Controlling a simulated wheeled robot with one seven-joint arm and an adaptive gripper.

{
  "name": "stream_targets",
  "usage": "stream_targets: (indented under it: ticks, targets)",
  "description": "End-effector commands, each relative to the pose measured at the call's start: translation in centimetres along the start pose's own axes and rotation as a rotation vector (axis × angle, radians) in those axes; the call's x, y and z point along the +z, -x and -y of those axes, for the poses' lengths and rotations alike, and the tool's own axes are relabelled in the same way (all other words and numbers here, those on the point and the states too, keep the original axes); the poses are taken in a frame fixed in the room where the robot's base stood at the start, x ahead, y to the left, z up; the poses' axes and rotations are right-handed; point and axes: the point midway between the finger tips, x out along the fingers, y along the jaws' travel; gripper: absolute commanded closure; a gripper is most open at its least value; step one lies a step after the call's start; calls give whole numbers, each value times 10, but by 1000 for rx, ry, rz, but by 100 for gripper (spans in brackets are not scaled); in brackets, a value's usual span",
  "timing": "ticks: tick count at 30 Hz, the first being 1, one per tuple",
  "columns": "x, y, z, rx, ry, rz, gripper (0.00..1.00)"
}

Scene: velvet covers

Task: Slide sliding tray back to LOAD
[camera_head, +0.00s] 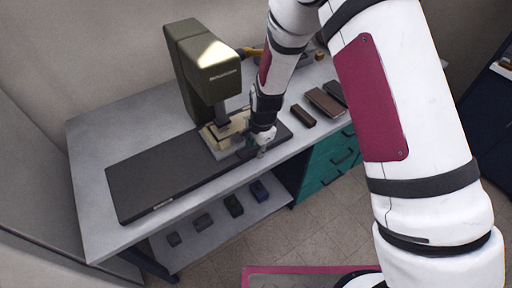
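A beige and grey tray (214,140) sits under the head of a dark olive press (205,72). It rests towards the right part of a long dark base plate (150,175) on the table. A small pale label (162,202) is on the plate's front edge at the left; its text is too small to read. My gripper (255,148) is low at the right front of the tray, close beside it. I cannot tell if it touches the tray. The fingers are small and partly hidden by my arm, so their opening is unclear.
The dark plate's left half is bare. Brown blocks (325,101) lie on the table (92,150) to the right. Several small dark items sit on the lower shelf (190,248). Green drawers (325,165) stand below right. A yellow-handled object (253,52) lies behind the press.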

Motion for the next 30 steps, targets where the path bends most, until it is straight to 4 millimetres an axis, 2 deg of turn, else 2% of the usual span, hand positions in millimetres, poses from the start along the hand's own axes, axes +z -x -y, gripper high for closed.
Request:
stream_targets:
  ticks: [10, 11, 15, 25, 30]
  targets:
    - [0, -5, 0, 0, 1, 0, 69]
    - [0, -5, 0, 0, 1, 0, 71]
    - [0, -4, 0, 0, 0, 0, 100]
    - [3, -5, 1, 0, 1, 0, 100]
    - [20, -6, 8, -1, 6, 1, 100]
